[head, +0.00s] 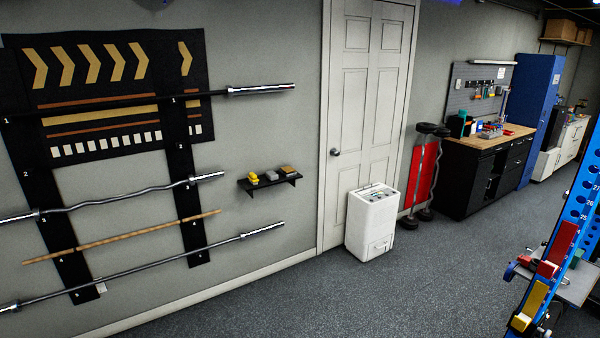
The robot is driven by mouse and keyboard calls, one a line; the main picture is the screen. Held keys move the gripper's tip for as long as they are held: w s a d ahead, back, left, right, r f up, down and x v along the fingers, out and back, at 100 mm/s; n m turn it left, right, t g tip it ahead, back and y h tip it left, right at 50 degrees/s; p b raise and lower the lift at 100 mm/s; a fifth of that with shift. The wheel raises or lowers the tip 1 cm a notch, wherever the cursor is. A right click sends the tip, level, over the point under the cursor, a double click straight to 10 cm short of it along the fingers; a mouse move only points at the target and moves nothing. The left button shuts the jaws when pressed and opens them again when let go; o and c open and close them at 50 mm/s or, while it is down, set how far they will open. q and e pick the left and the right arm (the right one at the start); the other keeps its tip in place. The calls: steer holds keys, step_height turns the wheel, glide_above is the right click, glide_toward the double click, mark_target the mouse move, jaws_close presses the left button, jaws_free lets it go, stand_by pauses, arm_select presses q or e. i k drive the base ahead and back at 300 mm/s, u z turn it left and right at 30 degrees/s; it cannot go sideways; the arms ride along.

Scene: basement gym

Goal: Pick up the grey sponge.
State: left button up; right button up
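A small grey block, which looks like the grey sponge (272,175), lies on a small black wall shelf (272,187) in the head view. It sits between a yellow object (253,178) on its left and a flat orange-brown block (287,170) on its right. The things on the shelf are small and far off, so their exact shapes are hard to tell. Neither of my grippers shows in the head view.
A barbell rack (110,200) is on the wall left of the shelf. A white dehumidifier (373,222) stands before a closed door (368,100). A workbench (488,165) is farther back, and a blue rack upright (570,225) is at right. The grey floor (400,295) is open.

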mark_target(272, 175)
steer(key=z, duration=0.1)
steer(key=i, duration=4.3)
steer(key=u, duration=0.15)
